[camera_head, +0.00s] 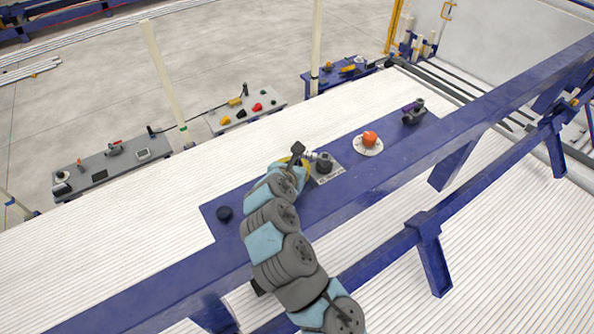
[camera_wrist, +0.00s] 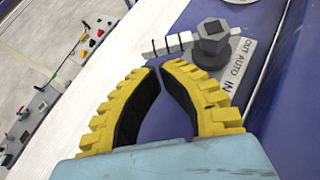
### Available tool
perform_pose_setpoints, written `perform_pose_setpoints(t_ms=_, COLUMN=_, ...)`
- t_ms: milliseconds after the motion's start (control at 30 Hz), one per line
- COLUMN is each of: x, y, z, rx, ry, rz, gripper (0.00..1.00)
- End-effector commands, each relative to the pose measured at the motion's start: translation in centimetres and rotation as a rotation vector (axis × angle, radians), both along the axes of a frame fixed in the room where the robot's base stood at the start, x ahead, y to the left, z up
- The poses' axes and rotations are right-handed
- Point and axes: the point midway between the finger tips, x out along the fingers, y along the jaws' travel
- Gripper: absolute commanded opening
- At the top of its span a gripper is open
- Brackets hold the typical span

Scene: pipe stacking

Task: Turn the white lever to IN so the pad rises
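The white lever (camera_wrist: 172,42) sticks out to the left from a dark grey hex hub (camera_wrist: 212,42) in the wrist view. The hub stands on a grey plate (camera_wrist: 238,65) marked OUT, AUTO and IN; the lever does not point at IN. In the head view the hub (camera_head: 324,163) and the light lever (camera_head: 310,155) are just right of my gripper (camera_head: 291,163). In the wrist view my gripper (camera_wrist: 157,67) has yellow fingers with tips nearly together, nothing held between them. The tips are near the lever, apparently apart from it. I cannot make out the pad.
A red-orange button on a white disc (camera_head: 367,149) and a dark clamp-like device (camera_head: 414,113) stand to the right on the blue beam. A black round knob (camera_head: 224,213) is left of my arm. Side benches (camera_head: 110,166) stand beyond the white ribbed bed (camera_head: 150,215).

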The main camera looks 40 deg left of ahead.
Motion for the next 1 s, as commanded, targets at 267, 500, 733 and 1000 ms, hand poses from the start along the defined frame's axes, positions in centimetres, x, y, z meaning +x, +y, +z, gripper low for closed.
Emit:
perform_pose_setpoints(t_ms=267, x=0.8, y=0.8, z=-0.9, rx=0.002, ry=0.000, rz=-0.002, gripper=0.00)
perform_pose_setpoints(t_ms=500, x=0.9, y=0.8, z=-0.9, rx=0.001, ry=-0.001, rz=-0.001, gripper=0.00)
perform_pose_setpoints(t_ms=733, x=0.9, y=0.9, z=-0.9, rx=0.001, ry=-0.001, rz=-0.003, gripper=0.00)
perform_pose_setpoints(t_ms=1000, x=1.2, y=2.2, z=-1.1, rx=0.000, ry=-0.004, rz=-0.007, gripper=0.00)
